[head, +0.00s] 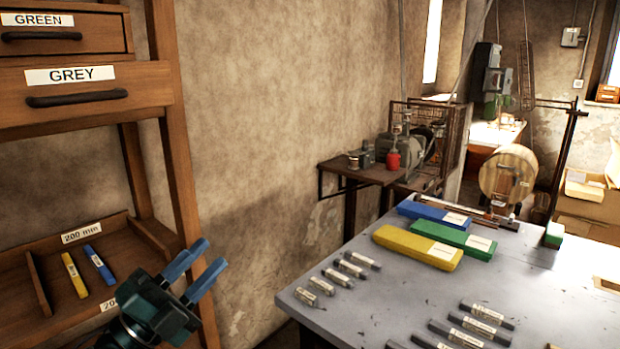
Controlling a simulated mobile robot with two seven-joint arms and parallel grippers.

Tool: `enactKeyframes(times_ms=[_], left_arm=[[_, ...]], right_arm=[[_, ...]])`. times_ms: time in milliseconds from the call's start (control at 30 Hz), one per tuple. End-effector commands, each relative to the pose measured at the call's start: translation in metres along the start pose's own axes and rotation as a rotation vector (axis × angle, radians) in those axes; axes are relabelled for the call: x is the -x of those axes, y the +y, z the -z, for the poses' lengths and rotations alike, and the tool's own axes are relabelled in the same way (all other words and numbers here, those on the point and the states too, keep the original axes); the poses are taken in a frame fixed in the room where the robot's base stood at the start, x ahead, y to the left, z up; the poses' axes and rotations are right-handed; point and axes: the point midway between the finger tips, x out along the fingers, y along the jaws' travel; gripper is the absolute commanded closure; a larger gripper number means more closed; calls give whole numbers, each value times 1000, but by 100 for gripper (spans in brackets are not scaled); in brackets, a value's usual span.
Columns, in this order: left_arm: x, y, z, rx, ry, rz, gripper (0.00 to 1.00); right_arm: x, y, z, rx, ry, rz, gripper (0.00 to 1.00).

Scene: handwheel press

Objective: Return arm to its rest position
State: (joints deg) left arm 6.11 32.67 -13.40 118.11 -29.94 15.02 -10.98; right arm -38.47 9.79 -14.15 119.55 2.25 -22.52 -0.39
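My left gripper (212,254) is at the lower left in the head view, in front of the wooden rack. Its two blue fingers point up and to the right, apart, with nothing between them. The gripper body and wrist are dark teal and cut by the bottom edge. My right gripper is not in view. The rack's lower shelf (112,237), labelled 200 mm, holds a yellow bar (75,276) and a blue bar (99,265) just left of the gripper. The gripper appears apart from both bars.
Drawers labelled GREEN (67,19) and GREY (84,76) are above, both shut. The grey worktable (385,290) at right carries blue (432,215), green (452,240) and yellow (418,247) cases and several labelled grey bars (480,312). Bare wall lies between rack and table.

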Motion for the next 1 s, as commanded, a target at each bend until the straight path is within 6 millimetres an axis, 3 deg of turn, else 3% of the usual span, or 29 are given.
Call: enactKeyframes(times_ms=[33,167,300,400,500,633,1000], left_arm=[[19,32,-6,175,-125,-35,68],[80,112,-9,566,-445,-125,68],[152,184,16,906,-756,-222,68],[198,221,45,1095,-943,-281,68],[232,244,72,1230,-1082,-325,68],[257,259,95,1324,-1184,-359,68],[264,263,102,1351,-1212,-369,68]], right_arm=[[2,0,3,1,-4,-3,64],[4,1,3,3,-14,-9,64],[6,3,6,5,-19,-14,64],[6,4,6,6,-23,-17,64],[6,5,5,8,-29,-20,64],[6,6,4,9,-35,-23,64],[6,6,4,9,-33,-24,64]])
